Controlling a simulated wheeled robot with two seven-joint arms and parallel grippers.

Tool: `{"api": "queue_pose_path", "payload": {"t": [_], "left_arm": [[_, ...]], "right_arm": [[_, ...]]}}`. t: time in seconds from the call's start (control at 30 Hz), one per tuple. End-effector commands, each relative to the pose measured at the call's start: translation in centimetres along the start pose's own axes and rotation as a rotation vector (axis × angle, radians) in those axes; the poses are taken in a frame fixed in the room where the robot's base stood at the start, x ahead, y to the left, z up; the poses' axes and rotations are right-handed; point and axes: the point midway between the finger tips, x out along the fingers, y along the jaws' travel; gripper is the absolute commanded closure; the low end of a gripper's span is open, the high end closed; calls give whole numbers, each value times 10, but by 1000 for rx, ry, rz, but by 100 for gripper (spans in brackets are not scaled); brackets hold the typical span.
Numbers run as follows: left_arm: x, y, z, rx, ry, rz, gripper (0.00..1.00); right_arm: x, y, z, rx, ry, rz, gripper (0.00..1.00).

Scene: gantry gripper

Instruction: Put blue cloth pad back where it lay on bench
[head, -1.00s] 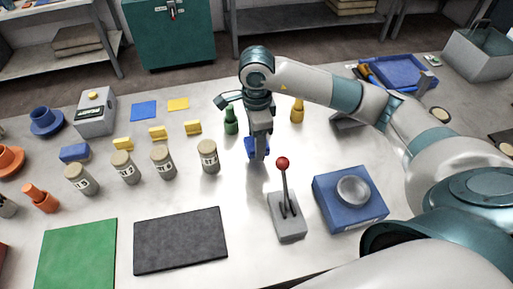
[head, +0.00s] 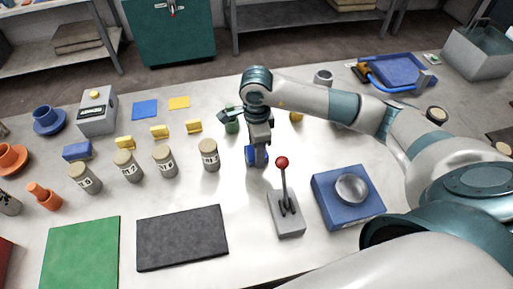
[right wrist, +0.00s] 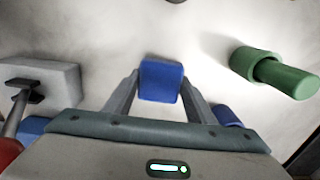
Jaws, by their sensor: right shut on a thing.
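The blue cloth pad (right wrist: 161,80) is between the fingers of my right gripper (right wrist: 158,90) in the right wrist view. In the head view, my right gripper (head: 257,158) points down over the middle of the bench (head: 235,190), and blue of the pad (head: 250,156) shows beside its fingers. The gripper is shut on the pad. The fingers cover part of the pad, and I cannot tell whether the pad touches the bench. My left gripper is not in view.
The red-knobbed lever (head: 285,205) stands just in front of the gripper. A labelled jar (head: 209,155) stands left, and a blue box with a metal dome (head: 347,197) stands right.

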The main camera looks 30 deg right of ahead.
Motion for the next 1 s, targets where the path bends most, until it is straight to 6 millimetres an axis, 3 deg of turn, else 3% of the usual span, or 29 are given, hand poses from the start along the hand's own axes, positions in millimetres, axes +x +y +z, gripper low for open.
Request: {"api": "queue_pose_path", "payload": {"t": [0.27, 0.3, 0.37, 0.87, 1.0], "left_arm": [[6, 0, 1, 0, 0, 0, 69], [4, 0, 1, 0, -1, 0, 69], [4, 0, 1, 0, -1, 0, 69], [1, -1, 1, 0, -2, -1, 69], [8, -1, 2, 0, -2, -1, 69]], "right_arm": [[4, 0, 0, 0, 0, 0, 71], [3, 0, 0, 0, 0, 0, 40], [3, 0, 0, 0, 0, 0, 31], [-3, 0, 0, 1, -1, -1, 31], [-18, -2, 0, 2, -2, -4, 31]]}}
